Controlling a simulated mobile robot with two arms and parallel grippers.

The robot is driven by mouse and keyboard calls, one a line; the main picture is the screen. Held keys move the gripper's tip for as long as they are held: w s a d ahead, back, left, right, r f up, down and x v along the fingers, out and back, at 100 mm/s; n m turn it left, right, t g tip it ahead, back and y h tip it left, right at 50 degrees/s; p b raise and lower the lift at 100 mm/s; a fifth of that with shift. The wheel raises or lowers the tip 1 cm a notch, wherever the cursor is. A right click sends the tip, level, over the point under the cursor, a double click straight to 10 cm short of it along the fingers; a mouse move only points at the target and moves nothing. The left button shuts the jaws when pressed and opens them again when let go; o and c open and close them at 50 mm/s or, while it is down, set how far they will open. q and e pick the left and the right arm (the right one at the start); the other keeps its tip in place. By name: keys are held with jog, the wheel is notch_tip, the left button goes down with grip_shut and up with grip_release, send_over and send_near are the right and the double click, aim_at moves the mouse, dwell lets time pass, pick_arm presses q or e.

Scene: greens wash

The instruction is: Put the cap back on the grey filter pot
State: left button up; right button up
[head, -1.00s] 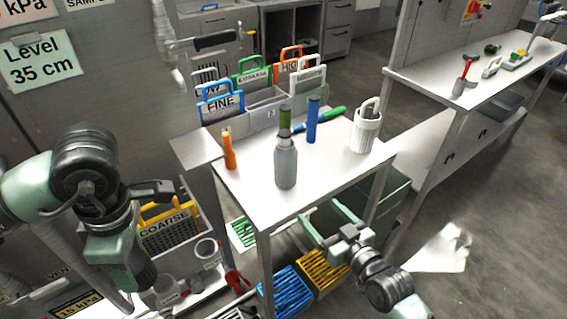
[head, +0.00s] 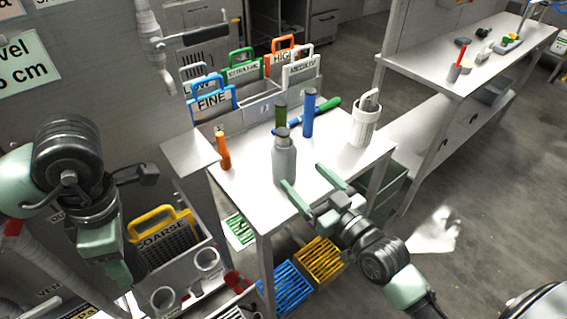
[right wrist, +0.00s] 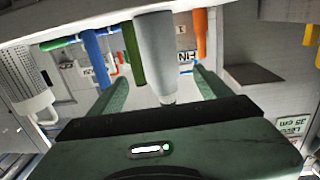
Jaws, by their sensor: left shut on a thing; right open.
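The grey filter pot (head: 285,163) stands upright near the front edge of the white table, with a narrower, darker top. It also shows in the right wrist view (right wrist: 155,50), in the gap ahead of my fingers. My right gripper (head: 304,180) is open, its green fingertips close to the pot's near and right sides, not closed on it. My left gripper (head: 118,272) hangs at the left, away from the table, pointing down. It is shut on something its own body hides. I cannot make out a loose cap in either view.
Close around the pot stand an orange pot (head: 222,150), a green one (head: 280,112) and a blue one (head: 308,115). A white perforated holder (head: 364,125) stands at the right. Labelled bins (head: 262,105) line the back. The table's front right is clear.

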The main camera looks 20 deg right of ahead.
aim_at(292, 165)
pick_arm(q)
jog(key=shift+w+r+p, duration=0.15)
jog(key=shift+r+p, duration=0.3)
pick_arm(e)
jog(key=x, duration=0.5)
jog(key=shift+w+a, duration=0.15)
jog(key=shift+w, duration=0.2)
jog(key=shift+w+a, duration=0.15)
jog(key=shift+w, duration=0.4)
pick_arm(q)
jog(key=shift+r, duration=0.1)
pick_arm(e)
jog(key=shift+w, duration=0.1)
pick_arm(q)
jog(key=shift+r+p, duration=0.5)
jog(key=shift+p, duration=0.1)
pick_arm(e)
jog(key=x, duration=0.5)
jog(key=shift+a+f, duration=0.1)
jog(key=shift+f, duration=0.1)
jog(key=shift+r, duration=0.1)
jog(key=c, duration=1.6)
jog(key=shift+r, duration=0.15)
